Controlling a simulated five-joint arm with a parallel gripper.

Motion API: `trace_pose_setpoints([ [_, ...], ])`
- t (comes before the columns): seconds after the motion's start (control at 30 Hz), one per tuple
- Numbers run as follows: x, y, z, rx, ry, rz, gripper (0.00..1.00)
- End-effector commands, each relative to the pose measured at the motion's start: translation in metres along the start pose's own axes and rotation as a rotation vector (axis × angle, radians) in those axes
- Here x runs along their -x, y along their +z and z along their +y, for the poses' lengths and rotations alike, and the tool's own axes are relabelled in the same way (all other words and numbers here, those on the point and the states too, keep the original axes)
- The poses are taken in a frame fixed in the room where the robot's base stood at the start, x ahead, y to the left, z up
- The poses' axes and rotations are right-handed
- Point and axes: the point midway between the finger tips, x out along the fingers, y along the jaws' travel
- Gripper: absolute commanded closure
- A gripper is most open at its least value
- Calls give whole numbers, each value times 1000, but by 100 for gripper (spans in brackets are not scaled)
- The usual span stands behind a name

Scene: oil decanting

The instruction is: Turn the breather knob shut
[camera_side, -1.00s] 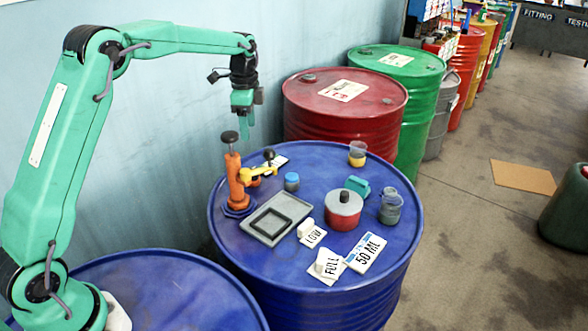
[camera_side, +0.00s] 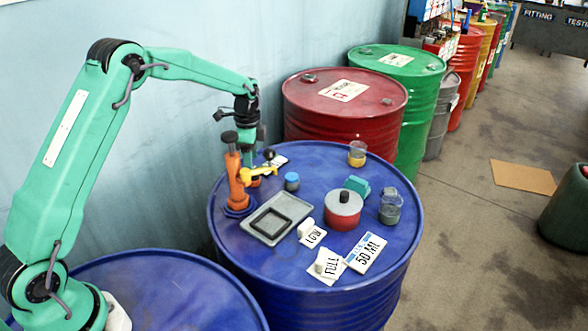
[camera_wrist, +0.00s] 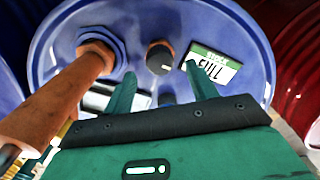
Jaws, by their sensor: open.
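The breather knob (camera_wrist: 160,57) is dark with a white mark on its top and an orange-brown side. In the wrist view it stands on the blue drum top between and just beyond my fingertips. My gripper (camera_wrist: 159,70) is open, with one green finger on each side of the knob's line, apart from it. In the side view my gripper (camera_side: 250,160) is low over the back of the drum, partly hidden behind the orange pump (camera_side: 236,182). A little orange shows there below the yellow lever (camera_side: 259,171); I cannot make out the knob's mark.
The pump's pipe (camera_wrist: 62,98) rises close on the left in the wrist view. A grey tray (camera_side: 253,232), red pot (camera_side: 344,215) and beakers stand on the blue drum (camera_side: 310,270).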

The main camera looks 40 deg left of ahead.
Motion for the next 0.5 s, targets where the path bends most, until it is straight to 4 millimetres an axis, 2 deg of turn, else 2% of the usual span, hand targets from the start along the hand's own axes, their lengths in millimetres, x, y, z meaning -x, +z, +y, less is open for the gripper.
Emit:
trace_pose_setpoints([
  [0.2, -25, 0, 0, 0, 1, -1, 43],
  [0.5, -35, 0, 0, 0, 0, 0, 43],
])
